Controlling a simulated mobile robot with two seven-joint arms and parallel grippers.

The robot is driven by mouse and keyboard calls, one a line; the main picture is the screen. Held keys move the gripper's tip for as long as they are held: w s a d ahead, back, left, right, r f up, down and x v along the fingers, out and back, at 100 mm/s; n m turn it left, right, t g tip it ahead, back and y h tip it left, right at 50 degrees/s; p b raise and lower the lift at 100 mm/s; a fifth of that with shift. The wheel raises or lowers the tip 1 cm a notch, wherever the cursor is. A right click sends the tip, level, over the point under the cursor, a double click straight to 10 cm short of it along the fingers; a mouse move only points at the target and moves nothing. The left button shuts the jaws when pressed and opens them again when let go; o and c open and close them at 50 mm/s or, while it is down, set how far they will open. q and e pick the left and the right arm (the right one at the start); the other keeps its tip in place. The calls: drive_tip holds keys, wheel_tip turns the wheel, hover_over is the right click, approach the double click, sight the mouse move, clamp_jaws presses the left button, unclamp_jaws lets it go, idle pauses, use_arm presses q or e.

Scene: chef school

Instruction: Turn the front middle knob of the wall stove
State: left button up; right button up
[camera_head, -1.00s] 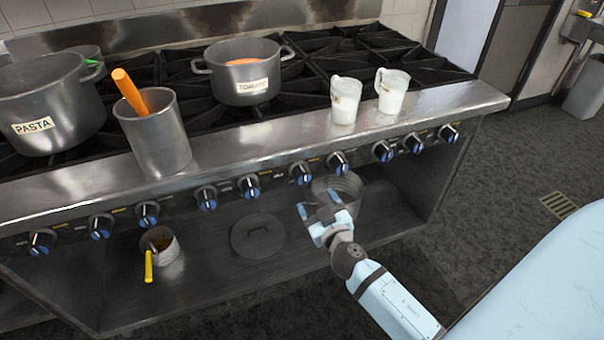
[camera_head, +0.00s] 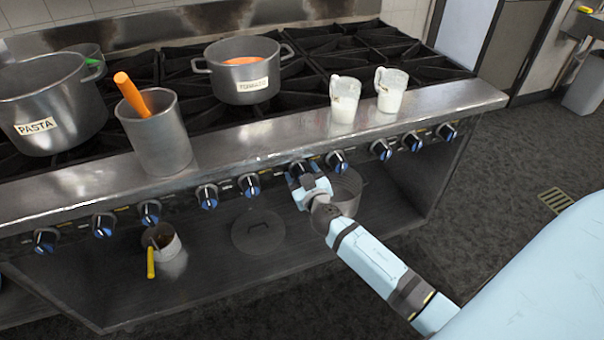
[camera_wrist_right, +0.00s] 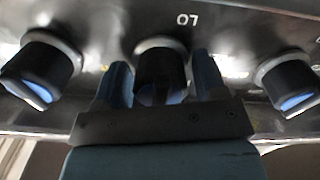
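The stove's front panel carries a row of black knobs with blue faces. My right gripper (camera_head: 302,178) is at one knob (camera_head: 298,166) near the middle of this row, partly hiding it. In the right wrist view that knob (camera_wrist_right: 160,72) sits between the two blue fingers of my right gripper (camera_wrist_right: 162,82), one finger on each side. The fingers are spread, with slim gaps or light contact at the knob's sides; I cannot tell which. A neighbouring knob shows on the left (camera_wrist_right: 40,72) and another on the right (camera_wrist_right: 290,85). My left gripper is not in view.
On the stove stand a pasta pot (camera_head: 48,100), a tomato pot (camera_head: 242,85), a metal container (camera_head: 162,145) with an orange-handled utensil, and two white jugs (camera_head: 343,108) (camera_head: 390,98). The lower shelf holds a lid (camera_head: 258,232), a small yellow-handled pot (camera_head: 168,245) and another pot (camera_head: 347,190).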

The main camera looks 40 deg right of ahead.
drive_tip(key=c, duration=0.6)
drive_tip(key=shift+c, duration=0.2)
